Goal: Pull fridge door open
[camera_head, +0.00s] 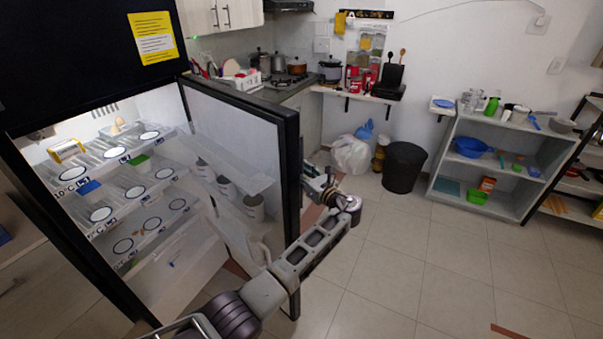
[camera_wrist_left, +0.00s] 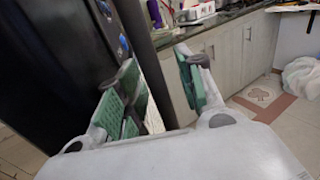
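The black fridge (camera_head: 80,60) stands at the left with its door (camera_head: 291,150) wide open, white inner side showing. The lit shelves (camera_head: 120,185) are exposed. My left arm passes in front of the door, and my left gripper (camera_head: 318,188) is just beyond the door's free edge, on its outer side; the door partly hides its fingers. In the left wrist view the left gripper (camera_wrist_left: 160,85) has its green-padded fingers apart. The dark outer face of the door (camera_wrist_left: 65,65) is close by at left. Any contact is unclear. My right gripper is not in view.
A black bin (camera_head: 404,167) and a white bag (camera_head: 351,154) stand on the floor beyond the door. A grey shelf unit (camera_head: 490,165) is at the right. Cabinets (camera_wrist_left: 245,45) lie ahead in the left wrist view. The tiled floor at centre right is clear.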

